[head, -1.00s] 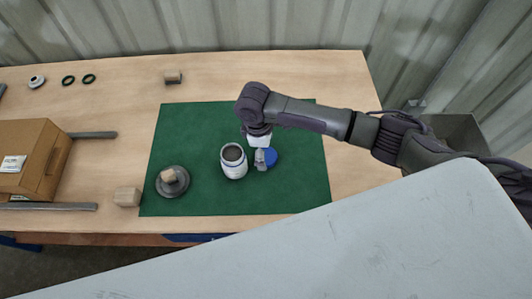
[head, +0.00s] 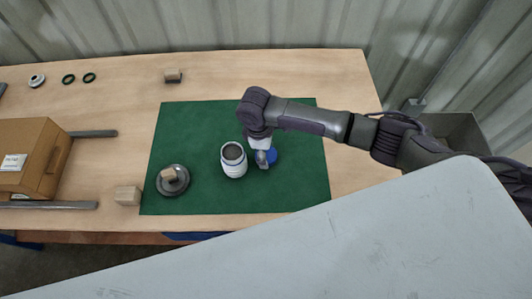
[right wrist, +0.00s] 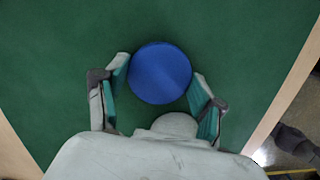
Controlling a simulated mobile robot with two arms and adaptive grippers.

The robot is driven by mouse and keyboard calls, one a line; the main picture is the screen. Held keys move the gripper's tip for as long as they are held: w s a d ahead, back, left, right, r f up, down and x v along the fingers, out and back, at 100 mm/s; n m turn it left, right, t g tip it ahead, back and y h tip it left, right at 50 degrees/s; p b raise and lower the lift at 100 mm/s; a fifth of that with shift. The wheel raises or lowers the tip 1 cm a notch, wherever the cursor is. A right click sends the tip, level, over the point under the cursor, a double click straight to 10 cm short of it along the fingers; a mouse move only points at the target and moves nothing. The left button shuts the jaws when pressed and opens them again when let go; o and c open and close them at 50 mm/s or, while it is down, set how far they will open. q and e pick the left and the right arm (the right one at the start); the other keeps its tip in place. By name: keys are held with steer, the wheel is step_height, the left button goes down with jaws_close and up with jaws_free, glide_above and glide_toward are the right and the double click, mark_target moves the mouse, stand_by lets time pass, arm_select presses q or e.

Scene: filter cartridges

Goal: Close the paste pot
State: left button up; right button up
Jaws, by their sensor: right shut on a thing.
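The paste pot (head: 234,168) is a white jar standing upright on the green mat (head: 200,125). Its mouth is uncovered and looks dark inside. The blue lid (head: 272,157) is on the mat just right of the pot, apart from it. My right gripper (head: 263,158) comes down over the lid from above and partly hides it. In the right wrist view, the round blue lid (right wrist: 160,72) sits between the two fingers, and the gripper is shut on it. My left gripper is not in view.
Another wooden block (head: 128,196) is beside the mat. A cardboard box (head: 38,150) stands far left between grey rails. Black rings (head: 89,77) lie at the back. The mat's upper left is clear.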

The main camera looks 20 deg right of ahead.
mark_target(268, 156)
steer(key=shift+r, duration=0.1)
steer(key=r, duration=0.2)
steer(key=r+b, duration=0.1)
steer(key=r, duration=0.1)
steer(key=shift+s+r, duration=0.1)
steer(key=shift+s, duration=0.15)
steer(key=s+a+r, duration=0.1)
steer(key=s+r, duration=0.5)
steer(key=s, duration=0.5)
steer(key=shift+r, duration=0.35)
